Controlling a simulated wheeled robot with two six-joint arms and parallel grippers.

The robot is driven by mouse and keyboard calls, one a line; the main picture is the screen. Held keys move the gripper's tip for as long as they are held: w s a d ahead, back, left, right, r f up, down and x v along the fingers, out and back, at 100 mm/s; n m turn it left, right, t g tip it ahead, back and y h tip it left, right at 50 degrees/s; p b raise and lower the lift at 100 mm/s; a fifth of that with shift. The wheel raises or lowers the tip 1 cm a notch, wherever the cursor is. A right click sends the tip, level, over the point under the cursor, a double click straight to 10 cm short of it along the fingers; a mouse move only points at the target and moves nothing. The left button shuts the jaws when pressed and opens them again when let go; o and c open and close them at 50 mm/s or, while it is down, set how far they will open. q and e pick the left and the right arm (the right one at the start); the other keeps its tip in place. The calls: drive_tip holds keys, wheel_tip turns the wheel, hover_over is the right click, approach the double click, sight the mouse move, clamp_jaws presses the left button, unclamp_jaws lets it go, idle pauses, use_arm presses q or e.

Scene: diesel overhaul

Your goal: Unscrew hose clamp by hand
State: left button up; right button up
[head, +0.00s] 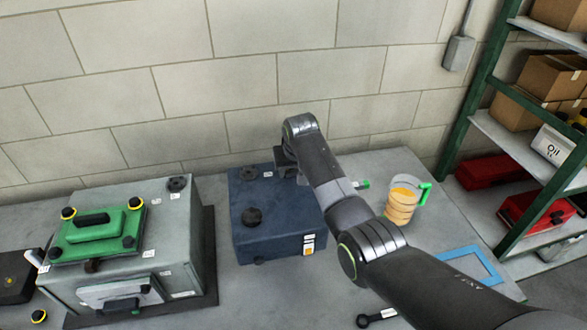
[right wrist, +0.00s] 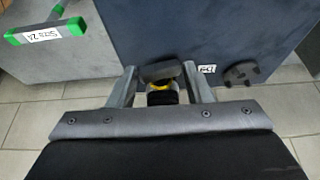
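A dark knob-like part (right wrist: 162,73) with a yellow and black piece (right wrist: 161,92) below it shows in the right wrist view; I cannot tell for sure whether it is the hose clamp. The fingers of my right gripper (right wrist: 160,82) stand on either side of this part, with a small gap at the left finger. In the head view my right gripper (head: 287,160) is at the back right of the blue box (head: 270,225), and its fingertips are hardly visible. My left gripper is not in view.
A black knob (head: 252,216) sits on the blue box. A grey case (head: 180,225) with a green cover (head: 75,236) stands left. A jug of orange liquid (head: 402,200) and a blue frame (head: 487,262) are right, before shelves (head: 500,140). A green-ended labelled tool (right wrist: 45,33) lies nearby.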

drive_tip(key=c, duration=0.5)
drive_tip(key=shift+a, duration=0.1)
drive_tip(key=shift+a+f+n+h+b, duration=0.1)
drive_tip(key=shift+a+n+h+b, duration=0.15)
drive_tip(key=shift+h, duration=0.85)
drive_tip(key=h+b, duration=0.1)
drive_tip(key=t+h+b, duration=0.1)
drive_tip(key=shift+s+a+f+n+h, duration=0.1)
drive_tip(key=shift+a+f+n+h, duration=0.1)
drive_tip(key=shift+n+h, duration=0.15)
drive_tip(key=shift+r+t+h+b, duration=0.1)
drive_tip(key=shift+t+h+b, duration=0.2)
drive_tip(key=shift+h+b, duration=0.75)
drive_tip(key=shift+y, duration=0.3)
